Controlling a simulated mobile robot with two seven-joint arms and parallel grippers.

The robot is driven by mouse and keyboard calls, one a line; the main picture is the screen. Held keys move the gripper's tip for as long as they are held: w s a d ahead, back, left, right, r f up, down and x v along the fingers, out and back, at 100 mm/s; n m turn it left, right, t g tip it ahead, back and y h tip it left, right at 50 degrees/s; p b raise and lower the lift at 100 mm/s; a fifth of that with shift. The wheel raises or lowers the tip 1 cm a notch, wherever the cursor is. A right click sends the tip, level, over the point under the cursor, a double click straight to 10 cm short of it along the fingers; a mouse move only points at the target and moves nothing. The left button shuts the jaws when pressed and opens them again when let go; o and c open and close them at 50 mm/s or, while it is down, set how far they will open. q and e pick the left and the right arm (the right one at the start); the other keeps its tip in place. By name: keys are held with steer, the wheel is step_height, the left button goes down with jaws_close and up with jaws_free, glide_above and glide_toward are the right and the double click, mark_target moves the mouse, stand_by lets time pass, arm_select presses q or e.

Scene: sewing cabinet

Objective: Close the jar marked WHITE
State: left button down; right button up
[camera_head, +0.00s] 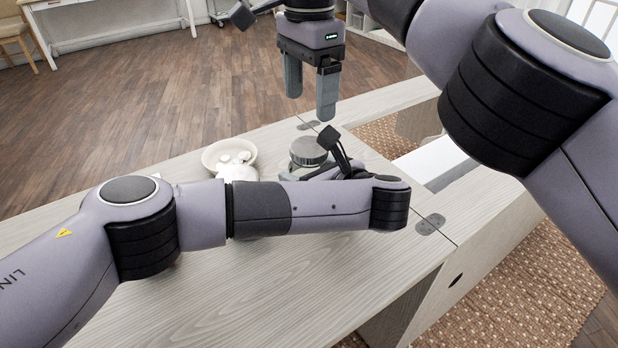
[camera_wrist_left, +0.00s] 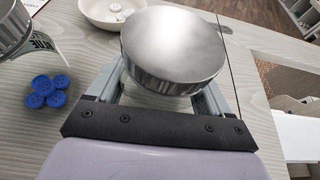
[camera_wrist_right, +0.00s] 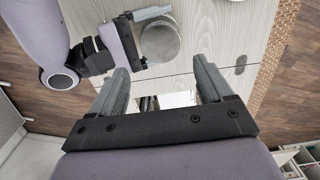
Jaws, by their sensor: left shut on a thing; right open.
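A jar with a round silver metal lid (camera_head: 308,149) stands on the cabinet top. The lid fills the upper middle of the left wrist view (camera_wrist_left: 172,45) and shows from above in the right wrist view (camera_wrist_right: 160,42). My left gripper (camera_head: 318,172) reaches it from the side and is shut on the jar, its fingers passing under the lid's rim. The jar's body and any WHITE marking are hidden, and I cannot tell how firmly the lid sits. My right gripper (camera_head: 310,90) is open and empty, pointing down, above and beyond the jar.
A pale bowl (camera_head: 215,150) with white buttons stands left of the jar. Several blue buttons (camera_wrist_left: 45,91) lie near another metal-topped container (camera_wrist_left: 12,32) at the left edge of the left wrist view. The near wooden top (camera_head: 290,285) is clear. An opening lies to the right.

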mark_target(309, 146)
steer(key=shift+f, duration=0.1)
steer(key=shift+f, duration=3.9)
steer(key=c, duration=0.9)
steer(key=m, duration=1.8)
steer(key=o, duration=1.2)
